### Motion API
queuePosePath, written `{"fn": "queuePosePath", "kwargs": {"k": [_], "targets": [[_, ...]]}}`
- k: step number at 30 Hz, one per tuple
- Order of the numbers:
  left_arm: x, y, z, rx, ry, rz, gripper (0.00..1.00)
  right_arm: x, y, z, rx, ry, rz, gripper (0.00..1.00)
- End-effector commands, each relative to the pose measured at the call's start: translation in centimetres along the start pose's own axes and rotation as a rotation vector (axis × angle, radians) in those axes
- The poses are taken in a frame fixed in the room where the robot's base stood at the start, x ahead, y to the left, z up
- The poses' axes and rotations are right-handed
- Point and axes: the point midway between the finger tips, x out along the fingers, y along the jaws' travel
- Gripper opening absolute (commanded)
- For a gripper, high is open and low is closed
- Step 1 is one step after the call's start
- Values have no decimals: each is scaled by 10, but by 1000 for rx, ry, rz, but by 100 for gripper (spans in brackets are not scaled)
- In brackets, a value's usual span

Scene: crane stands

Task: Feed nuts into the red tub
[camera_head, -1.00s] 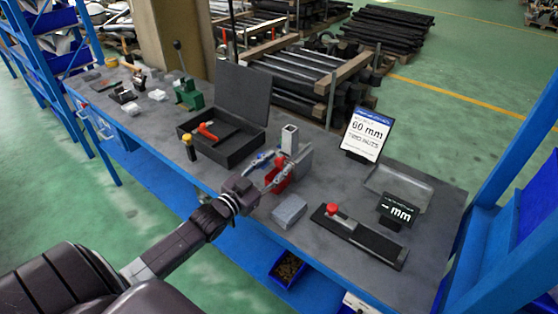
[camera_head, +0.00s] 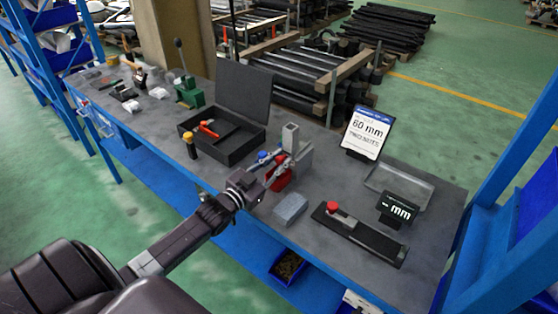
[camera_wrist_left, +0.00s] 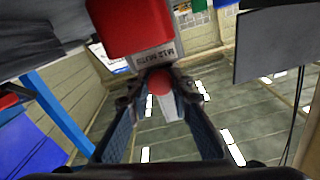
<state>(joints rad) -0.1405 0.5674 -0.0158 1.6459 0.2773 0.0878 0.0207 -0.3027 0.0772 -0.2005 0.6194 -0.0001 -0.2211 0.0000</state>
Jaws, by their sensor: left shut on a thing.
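The red tub (camera_head: 281,181) is at the front of a grey nut dispenser (camera_head: 302,161) near the middle of the bench. In the left wrist view the tub (camera_wrist_left: 130,25) fills the top, beside a grey face lettered M12 NUTS (camera_wrist_left: 155,57). My left gripper (camera_head: 270,170) is at the dispenser, above and left of the tub. In the left wrist view its fingers (camera_wrist_left: 158,84) are closed in on a red ball knob (camera_wrist_left: 160,82). A blue knob (camera_head: 263,154) stands to the left. The tub's inside is hidden, and no nuts show. My right gripper is out of view.
An open black case (camera_head: 238,150) with a red-orange tool lies behind left. A grey block (camera_head: 290,208) lies in front right. A sign (camera_head: 367,133) reads 60 mm, two nuts. A measuring base (camera_head: 375,243), its display (camera_head: 398,209) and a shallow tray (camera_head: 373,184) are to the right.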

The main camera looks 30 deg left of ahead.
Motion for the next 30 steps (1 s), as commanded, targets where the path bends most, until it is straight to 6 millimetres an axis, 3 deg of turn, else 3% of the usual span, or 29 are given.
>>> {"fn": "queuePosePath", "kwargs": {"k": [5, 15, 25, 26, 30], "targets": [[-2, -1, -2, 0, 2, -1, 0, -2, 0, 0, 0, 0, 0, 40], [-44, 0, -2, -1, 0, 0, 0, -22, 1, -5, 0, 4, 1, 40], [-46, 0, 0, 0, 1, 1, 0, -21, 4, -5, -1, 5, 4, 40], [-46, 0, 0, 0, 1, 1, 22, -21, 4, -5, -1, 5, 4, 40], [-46, 0, 0, 0, 1, 0, 37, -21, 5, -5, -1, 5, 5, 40]]}}
